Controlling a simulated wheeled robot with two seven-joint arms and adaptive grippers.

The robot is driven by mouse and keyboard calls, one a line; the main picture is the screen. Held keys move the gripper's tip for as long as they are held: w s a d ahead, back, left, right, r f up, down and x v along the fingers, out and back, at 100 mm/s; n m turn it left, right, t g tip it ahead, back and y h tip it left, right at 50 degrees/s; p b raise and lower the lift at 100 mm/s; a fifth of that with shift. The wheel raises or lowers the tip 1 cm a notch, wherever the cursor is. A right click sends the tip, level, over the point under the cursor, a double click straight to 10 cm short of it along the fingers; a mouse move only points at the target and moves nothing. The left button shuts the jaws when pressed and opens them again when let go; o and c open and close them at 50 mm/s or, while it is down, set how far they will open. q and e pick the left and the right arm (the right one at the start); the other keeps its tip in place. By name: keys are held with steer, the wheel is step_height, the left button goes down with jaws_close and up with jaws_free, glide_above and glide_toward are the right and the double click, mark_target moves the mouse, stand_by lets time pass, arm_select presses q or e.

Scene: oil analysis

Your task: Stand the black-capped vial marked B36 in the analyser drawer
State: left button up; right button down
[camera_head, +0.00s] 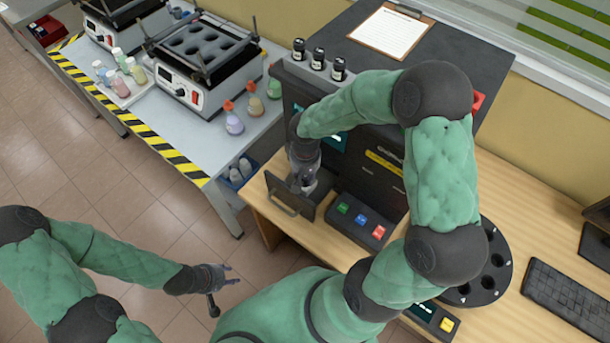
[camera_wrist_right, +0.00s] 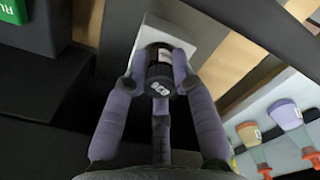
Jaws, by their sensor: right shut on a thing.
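The black-capped vial (camera_wrist_right: 160,78) is between the fingers of my right gripper (camera_wrist_right: 158,62), with pale marking on its cap too small to read surely. My right gripper (camera_head: 306,182) is shut on it, over the open drawer (camera_head: 285,198) of the dark analyser (camera_head: 373,150). A light grey block (camera_wrist_right: 190,34) in the drawer lies just beyond the cap, with a dark round spot beside the fingertips. I cannot tell whether the vial's lower end is in a hole; the fingers and cap hide it. My left gripper (camera_head: 222,290) is open and empty, above the floor.
Several black-capped vials (camera_head: 318,59) stand along the analyser's top left edge, near a clipboard (camera_head: 392,32). A panel with green, blue and red buttons (camera_head: 358,220) sits right of the drawer. Coloured flasks (camera_head: 234,120) stand on the left bench. A round black carousel (camera_head: 480,270) is at right.

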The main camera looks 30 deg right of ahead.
steer(key=c, duration=1)
jaws_free()
steer(key=shift+r+p, duration=0.25)
steer(key=shift+p, duration=0.05)
step_height(320, 180, up, 12)
steer(key=p, duration=0.3)
steer(key=shift+f, duration=0.15)
